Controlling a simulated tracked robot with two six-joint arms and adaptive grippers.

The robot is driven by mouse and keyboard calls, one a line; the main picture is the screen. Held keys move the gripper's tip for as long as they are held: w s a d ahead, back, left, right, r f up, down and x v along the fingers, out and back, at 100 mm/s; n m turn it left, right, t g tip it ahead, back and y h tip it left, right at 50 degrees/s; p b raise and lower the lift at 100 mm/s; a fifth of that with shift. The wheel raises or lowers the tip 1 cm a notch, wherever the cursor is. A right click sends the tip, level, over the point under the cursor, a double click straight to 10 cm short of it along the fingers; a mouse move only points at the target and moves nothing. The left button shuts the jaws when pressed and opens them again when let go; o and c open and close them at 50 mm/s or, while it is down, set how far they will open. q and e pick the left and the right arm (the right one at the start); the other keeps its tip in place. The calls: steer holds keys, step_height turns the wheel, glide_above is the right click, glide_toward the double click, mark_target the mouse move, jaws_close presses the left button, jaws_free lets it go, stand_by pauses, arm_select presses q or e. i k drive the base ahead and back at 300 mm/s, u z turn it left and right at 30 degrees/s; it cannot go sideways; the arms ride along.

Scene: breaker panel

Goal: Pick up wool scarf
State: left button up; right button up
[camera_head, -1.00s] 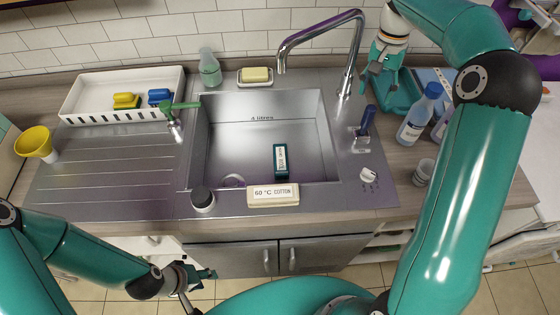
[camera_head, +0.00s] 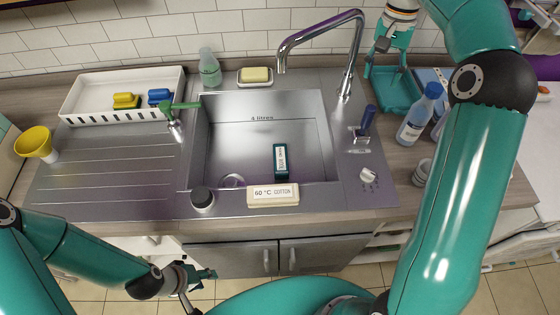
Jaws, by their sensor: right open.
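No cloth scarf shows plainly. A dark green block (camera_head: 281,160) with a white label lies in the sink basin; its lettering is too small to read. A cream block (camera_head: 272,194) labelled "60 °C COTTON" lies on the sink's front rim. My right gripper (camera_head: 387,66) is open and empty, pointing down over a teal tray (camera_head: 397,95) at the back right, well away from the green block. My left gripper (camera_head: 203,287) is low in front of the cabinet, below the counter edge; its jaws do not show clearly.
The chrome tap (camera_head: 352,55) arches between my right gripper and the basin. A blue-handled tool (camera_head: 366,122), a knob (camera_head: 369,174) and a bottle (camera_head: 418,115) stand to the right. A white rack (camera_head: 88,117) holds yellow and blue items. The drainboard (camera_head: 105,175) is clear.

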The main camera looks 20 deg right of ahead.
mark_target(280, 152)
steer(key=k, duration=1)
